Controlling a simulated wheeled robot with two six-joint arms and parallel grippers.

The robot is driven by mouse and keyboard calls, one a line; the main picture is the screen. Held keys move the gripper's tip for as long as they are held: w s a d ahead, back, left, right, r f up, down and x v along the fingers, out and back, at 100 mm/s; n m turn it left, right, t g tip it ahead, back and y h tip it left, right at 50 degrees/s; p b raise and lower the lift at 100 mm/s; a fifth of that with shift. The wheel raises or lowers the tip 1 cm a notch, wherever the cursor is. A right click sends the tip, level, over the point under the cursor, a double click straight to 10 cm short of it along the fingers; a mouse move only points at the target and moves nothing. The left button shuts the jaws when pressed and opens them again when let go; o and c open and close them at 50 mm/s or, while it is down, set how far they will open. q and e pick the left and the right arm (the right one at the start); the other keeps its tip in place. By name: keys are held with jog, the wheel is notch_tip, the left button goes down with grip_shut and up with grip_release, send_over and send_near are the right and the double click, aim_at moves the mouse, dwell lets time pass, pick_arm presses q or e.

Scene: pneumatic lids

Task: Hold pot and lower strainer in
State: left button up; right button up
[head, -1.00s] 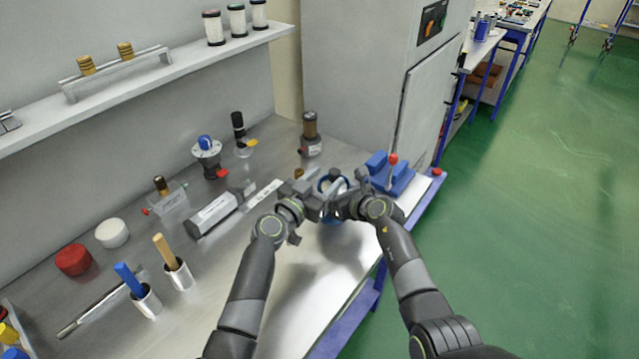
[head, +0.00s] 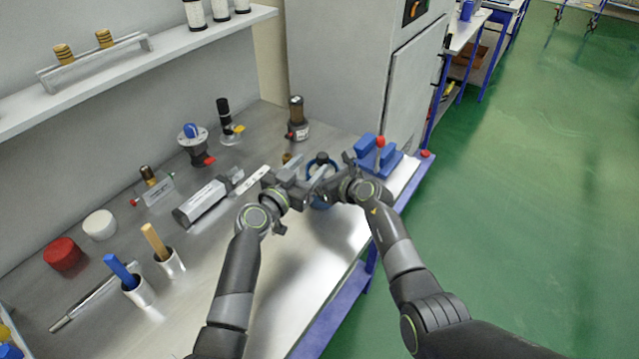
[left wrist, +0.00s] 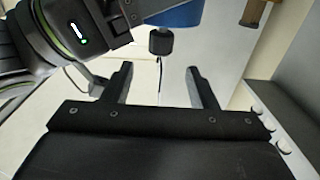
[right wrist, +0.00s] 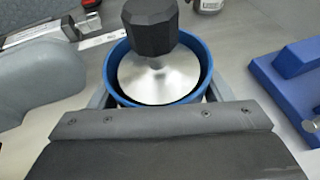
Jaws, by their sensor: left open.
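The blue pot (right wrist: 113,62) stands upright in the right wrist view, its rim around a shiny metal disc (right wrist: 160,77) with a dark gap between. A black knob (right wrist: 150,26) rises from the disc; I take these as the strainer, its lower part hidden. The pot also shows in the head view (head: 310,166), partly behind my grippers. My right gripper (right wrist: 160,98) has a finger on each side of the pot, against its wall. My left gripper (left wrist: 160,75) is open and empty, with the knob (left wrist: 160,42) just beyond its fingertips.
Blue blocks (head: 375,158) with a red knob stand right of the pot, near the bench edge. A dark bottle (head: 297,118) stands behind. A grey bar-shaped part (head: 205,202) lies to the left. The bench front (head: 300,265) is clear.

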jog(key=o, duration=0.5)
jog(key=shift+o, duration=0.2)
jog(key=shift+s+d, duration=0.1)
jog(key=v, duration=1.1)
jog(key=shift+s+d, duration=0.2)
jog(key=shift+s, duration=0.1)
jog(key=shift+r, duration=0.1)
